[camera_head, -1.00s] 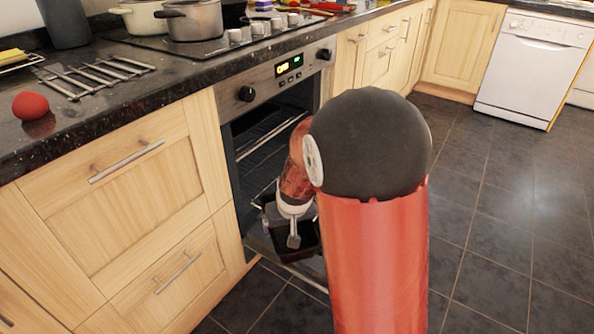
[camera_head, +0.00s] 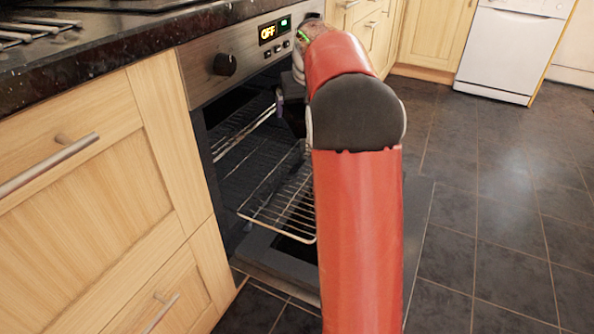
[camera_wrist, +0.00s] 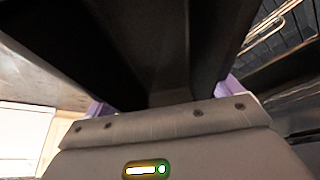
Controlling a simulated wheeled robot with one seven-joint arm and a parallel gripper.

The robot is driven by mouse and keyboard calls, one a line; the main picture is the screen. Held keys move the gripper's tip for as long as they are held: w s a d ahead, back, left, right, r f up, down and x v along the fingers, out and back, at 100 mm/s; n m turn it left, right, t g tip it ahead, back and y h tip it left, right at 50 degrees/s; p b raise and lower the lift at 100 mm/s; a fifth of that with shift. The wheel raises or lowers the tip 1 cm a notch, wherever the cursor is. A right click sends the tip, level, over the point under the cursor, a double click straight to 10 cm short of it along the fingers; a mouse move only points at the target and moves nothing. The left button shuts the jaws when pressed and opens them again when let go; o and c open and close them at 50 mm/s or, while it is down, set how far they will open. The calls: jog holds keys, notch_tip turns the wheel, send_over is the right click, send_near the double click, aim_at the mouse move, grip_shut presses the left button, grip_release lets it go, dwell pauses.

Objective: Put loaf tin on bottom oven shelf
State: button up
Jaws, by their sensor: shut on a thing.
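The dark loaf tin (camera_wrist: 150,40) fills the upper part of the wrist view. My gripper (camera_wrist: 162,98) is shut on it, with a purple finger showing at each side. In the head view my gripper (camera_head: 290,90) is by the upper part of the oven opening, mostly hidden by my arm, and I cannot make out the tin there. The oven (camera_head: 222,80) is open. A lower wire shelf (camera_head: 285,205) sticks out of it, empty where it shows; its right side is behind my arm. Another rack (camera_head: 243,132) is higher inside.
The lowered oven door (camera_head: 262,262) lies below the extended shelf. Wooden drawers (camera_head: 75,215) flank the oven at left, under the dark worktop (camera_head: 90,60). The tiled floor (camera_head: 500,220) at right is clear up to the white dishwasher (camera_head: 510,50).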

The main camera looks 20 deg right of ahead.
notch_tip(320, 180, down, 18)
jog(key=b, duration=0.4)
jog(key=shift+f, duration=0.2)
jog(key=shift+f, duration=0.1)
